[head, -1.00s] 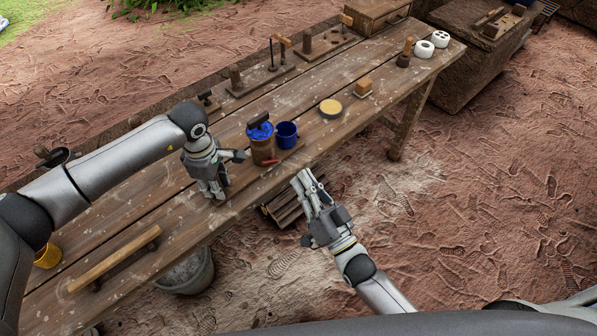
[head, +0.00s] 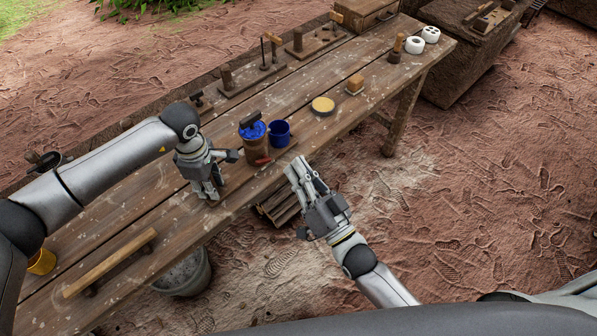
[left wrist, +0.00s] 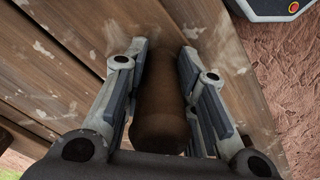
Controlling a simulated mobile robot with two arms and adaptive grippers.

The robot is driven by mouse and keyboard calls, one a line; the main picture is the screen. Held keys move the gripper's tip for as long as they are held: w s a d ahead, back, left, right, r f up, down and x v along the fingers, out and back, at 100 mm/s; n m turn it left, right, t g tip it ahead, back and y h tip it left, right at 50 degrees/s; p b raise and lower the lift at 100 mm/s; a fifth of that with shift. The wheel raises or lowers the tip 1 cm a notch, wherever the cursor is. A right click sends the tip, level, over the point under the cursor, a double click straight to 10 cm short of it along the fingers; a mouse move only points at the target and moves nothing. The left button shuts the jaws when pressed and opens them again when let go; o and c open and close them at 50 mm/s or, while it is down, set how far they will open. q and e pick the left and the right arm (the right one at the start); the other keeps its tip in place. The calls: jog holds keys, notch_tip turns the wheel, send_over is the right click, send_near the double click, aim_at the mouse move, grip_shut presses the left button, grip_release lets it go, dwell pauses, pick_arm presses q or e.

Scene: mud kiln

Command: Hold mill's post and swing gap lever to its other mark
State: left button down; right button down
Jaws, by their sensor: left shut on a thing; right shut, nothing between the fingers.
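The mill is a brown upright body (head: 256,149) with a blue top (head: 252,131) and a dark handle (head: 250,117), standing on the bench. A small red lever (head: 262,161) sticks out low at its front. My left gripper (head: 224,172) is just left of the mill. In the left wrist view its fingers are shut on a brown round post (left wrist: 160,105), one finger on each side. In the head view the gripper hides this post. My right gripper (head: 296,168) is shut and empty, beyond the bench's front edge, right of the red lever and apart from it.
A blue cup (head: 279,133) stands close to the right of the mill. A yellow round disc (head: 323,105) and a small wooden block (head: 355,84) lie further right on the bench (head: 225,225). A grey bucket (head: 186,274) and stacked wood (head: 280,207) are below the front edge.

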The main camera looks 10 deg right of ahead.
pick_arm(q)
jog(key=c, duration=1.1)
grip_release()
jog(key=shift+r, duration=0.1)
notch_tip(320, 180, up, 12)
jog(key=shift+f, duration=0.1)
